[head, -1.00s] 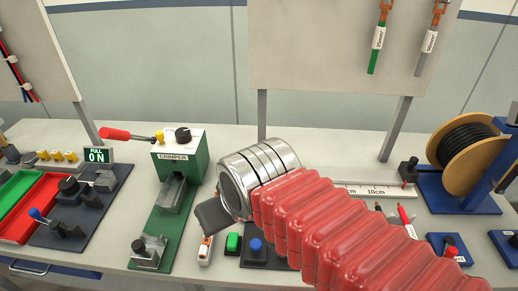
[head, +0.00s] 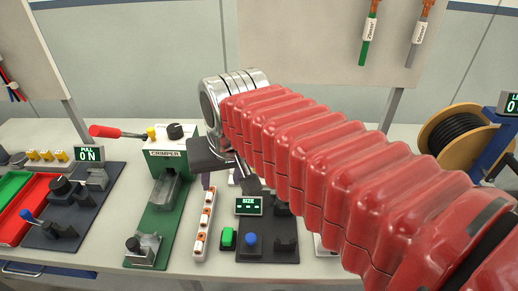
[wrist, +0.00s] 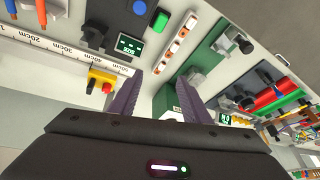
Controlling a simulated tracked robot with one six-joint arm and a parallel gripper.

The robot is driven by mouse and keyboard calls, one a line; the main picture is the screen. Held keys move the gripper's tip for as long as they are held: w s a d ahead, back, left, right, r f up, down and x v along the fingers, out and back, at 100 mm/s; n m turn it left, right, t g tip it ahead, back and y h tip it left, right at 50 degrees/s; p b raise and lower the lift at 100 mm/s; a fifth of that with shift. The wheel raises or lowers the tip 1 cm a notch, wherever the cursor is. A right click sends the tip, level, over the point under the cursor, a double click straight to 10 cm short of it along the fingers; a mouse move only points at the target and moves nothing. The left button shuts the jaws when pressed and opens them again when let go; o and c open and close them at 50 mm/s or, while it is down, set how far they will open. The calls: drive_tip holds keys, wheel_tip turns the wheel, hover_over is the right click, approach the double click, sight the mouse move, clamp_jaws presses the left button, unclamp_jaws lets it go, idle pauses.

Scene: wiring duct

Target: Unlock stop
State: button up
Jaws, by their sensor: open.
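A yellow box with a red knob (wrist: 102,80), looking like a stop button, lies left of my gripper in the wrist view, beside the ruler (wrist: 68,54). It is hidden behind my arm in the head view. My gripper (wrist: 157,77) is open, its two purple fingers spread and empty over bare bench. The left finger is close to the yellow box but appears apart from it. In the head view my dark gripper body (head: 210,158) hangs in front of the crimper, its fingers only partly visible. Whether the knob is locked cannot be told.
The green crimper (head: 177,160) with a red-handled lever stands left of my gripper. An orange-and-white strip (head: 204,224) and the size display unit (head: 250,206) with green and blue buttons lie in front. A cable spool (head: 453,130) stands at right.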

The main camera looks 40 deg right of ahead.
drive_tip(key=w+d+f+m+g, duration=0.1)
drive_tip(key=w+d+m+g, duration=0.1)
drive_tip(key=w+d+m, duration=0.5)
drive_tip(key=w+d+f+m+g, duration=0.1)
drive_tip(key=w+d+m+g, duration=0.1)
drive_tip(key=w+d+m, duration=0.5)
drive_tip(key=w+d, duration=0.4)
drive_tip(key=d, duration=0.4)
drive_tip(key=shift+w+d+m+g, duration=0.15)
drive_tip(key=shift+d+m+g, duration=0.15)
drive_tip(key=shift+f, duration=0.25)
wheel_tip(320, 180, down, 14)
drive_tip(key=shift+r, duration=0.25)
drive_tip(key=shift+c, duration=0.3)
